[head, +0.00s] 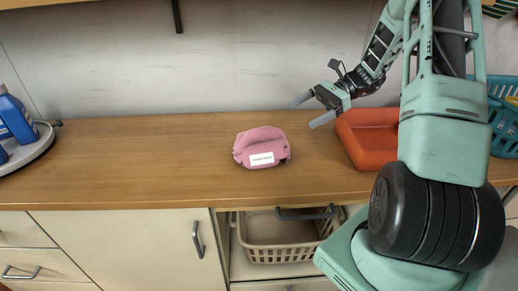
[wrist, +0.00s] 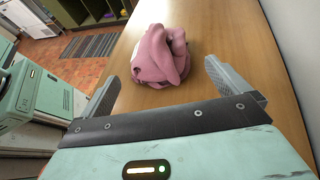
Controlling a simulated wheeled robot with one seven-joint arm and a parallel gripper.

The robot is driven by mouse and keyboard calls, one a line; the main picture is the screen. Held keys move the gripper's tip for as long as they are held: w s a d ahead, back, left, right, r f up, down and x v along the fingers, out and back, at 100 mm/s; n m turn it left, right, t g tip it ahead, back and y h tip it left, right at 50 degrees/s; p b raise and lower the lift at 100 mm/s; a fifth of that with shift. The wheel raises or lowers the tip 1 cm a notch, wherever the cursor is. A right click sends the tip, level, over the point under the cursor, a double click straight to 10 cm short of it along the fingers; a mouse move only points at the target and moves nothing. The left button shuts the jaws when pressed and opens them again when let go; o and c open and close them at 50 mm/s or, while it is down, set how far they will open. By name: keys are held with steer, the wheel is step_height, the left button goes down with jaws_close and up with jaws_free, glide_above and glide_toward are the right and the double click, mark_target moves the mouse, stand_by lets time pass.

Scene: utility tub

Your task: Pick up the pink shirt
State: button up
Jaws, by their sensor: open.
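The pink shirt (head: 262,143) lies bunched up on the wooden counter (head: 130,150), with a white label on its front side. It also shows in the wrist view (wrist: 160,55), ahead of my fingers and apart from them. My gripper (head: 307,112) is open and empty, above the counter to the right of the shirt in the head view. In the wrist view its two fingers (wrist: 168,84) stand wide apart, with the shirt beyond the gap between them.
An orange tray (head: 360,140) stands right of the shirt, under my arm. A teal basket (head: 503,115) is at the far right. Blue bottles (head: 14,118) stand on a round grey tray (head: 35,150) at the left. A beige basket (head: 275,240) sits below the counter. Counter left of the shirt is clear.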

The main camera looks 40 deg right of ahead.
glide_toward(261, 138)
steer(key=w+a+f, duration=0.3)
steer(key=shift+s+x, duration=0.1)
steer(key=shift+x, duration=1.25)
steer(key=shift+s+x, duration=0.15)
steer(key=shift+x, duration=1.15)
steer(key=shift+a+r, duration=0.2)
steer(key=c, duration=1.2)
steer(key=shift+d+f, duration=0.1)
steer(key=c, duration=0.4)
